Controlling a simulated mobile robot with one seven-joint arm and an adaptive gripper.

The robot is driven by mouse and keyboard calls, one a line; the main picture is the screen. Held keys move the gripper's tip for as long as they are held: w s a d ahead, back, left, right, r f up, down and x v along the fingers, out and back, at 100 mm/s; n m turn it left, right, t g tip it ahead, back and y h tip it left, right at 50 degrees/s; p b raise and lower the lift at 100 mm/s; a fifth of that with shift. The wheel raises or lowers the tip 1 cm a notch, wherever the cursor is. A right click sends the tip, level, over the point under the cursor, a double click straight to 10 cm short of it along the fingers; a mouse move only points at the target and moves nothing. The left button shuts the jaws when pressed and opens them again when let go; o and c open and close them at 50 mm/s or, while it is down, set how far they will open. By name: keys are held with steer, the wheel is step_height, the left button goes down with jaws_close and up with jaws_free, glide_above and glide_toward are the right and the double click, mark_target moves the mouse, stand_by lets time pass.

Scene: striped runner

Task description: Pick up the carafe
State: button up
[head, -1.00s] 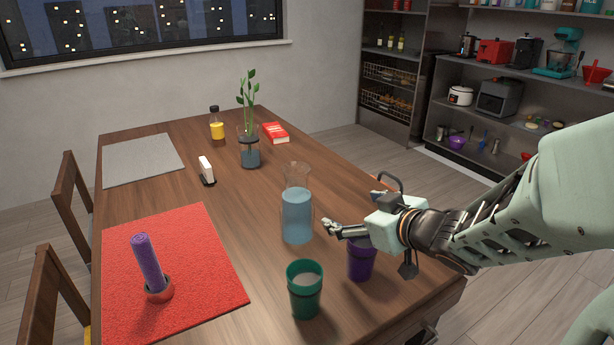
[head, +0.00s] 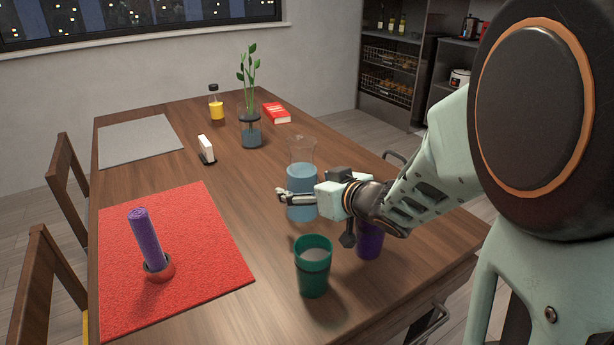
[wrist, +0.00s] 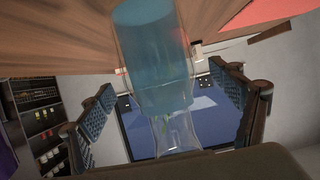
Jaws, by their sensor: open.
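The carafe (head: 301,178) is clear glass with blue liquid in its lower part. In the wrist view the carafe (wrist: 152,60) appears upside down, between the two spread fingers of my gripper (wrist: 165,112). There is a visible gap on each side, so the gripper is open and not closed on the glass. My gripper hides part of the carafe in the head view.
A green cup (head: 313,266) and a purple cup (head: 369,242) stand close by on the near side. A plant in a glass vase (head: 250,133), a yellow bottle (head: 216,104) and a red book (head: 276,113) stand farther back. A red mat (head: 205,235) lies to the left.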

steer(key=shift+x, duration=1.25)
steer(key=c, duration=2.1)
steer(key=shift+r, duration=0.2)
steer(key=shift+c, duration=0.4)
